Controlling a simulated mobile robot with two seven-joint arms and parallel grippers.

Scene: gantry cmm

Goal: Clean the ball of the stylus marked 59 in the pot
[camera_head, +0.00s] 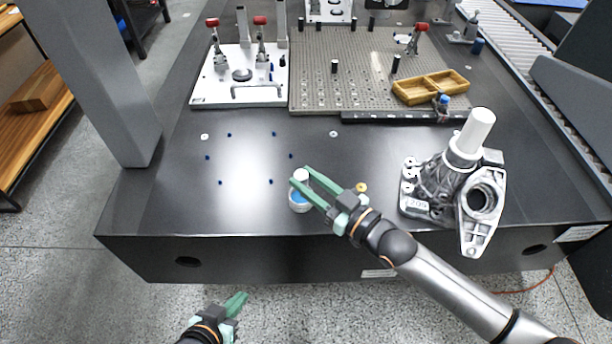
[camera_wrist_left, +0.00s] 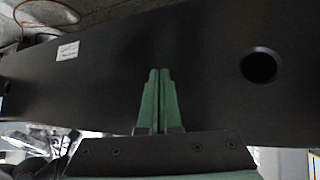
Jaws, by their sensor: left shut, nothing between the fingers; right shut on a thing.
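A small white pot with blue on it (camera_head: 299,202) stands near the table's front edge. My right gripper (camera_head: 301,174) is at the pot, its fingers shut on a small white round piece (camera_head: 301,175) just above or at the pot's top. I cannot tell whether that piece is part of the pot. My left gripper (camera_head: 237,302) is shut and empty, low in front of the table; its closed fingers show in the left wrist view (camera_wrist_left: 160,100) against the table's dark front. I cannot make out a stylus marked 59 or its ball.
A metal casting with a white cylinder (camera_head: 475,130) stands right of my right gripper. A wooden tray (camera_head: 405,97) lies on the perforated plate (camera_head: 350,50). A white fixture plate with red clamps (camera_head: 210,95) is back left. Small blue dots mark the open left tabletop.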

